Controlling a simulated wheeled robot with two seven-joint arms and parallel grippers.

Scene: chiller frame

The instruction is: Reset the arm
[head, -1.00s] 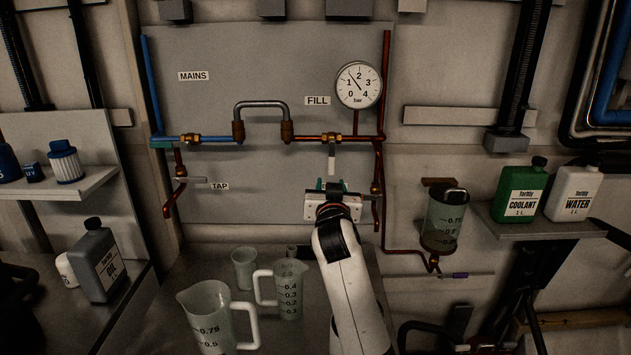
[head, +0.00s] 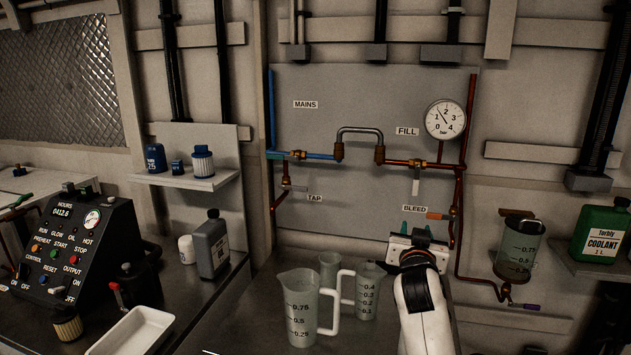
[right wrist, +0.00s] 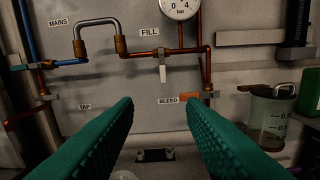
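My right gripper (head: 412,222) is in front of the lower right of the pipe panel (head: 320,90), below the BLEED label (head: 414,209). In the right wrist view its two green ribbed fingers (right wrist: 160,125) are wide apart with nothing between them. The orange bleed handle (head: 437,215) sits just above and right of the gripper, apart from it as the right wrist view shows. The pale fill handle (head: 416,181) hangs straight down. My left gripper is not in view.
A large measuring jug (head: 300,312), a smaller jug (head: 367,290) and a cup (head: 329,268) stand on the bench left of my right arm. A clear reservoir (head: 518,255) is at right. A control box (head: 75,245) and white tray (head: 135,330) are at left.

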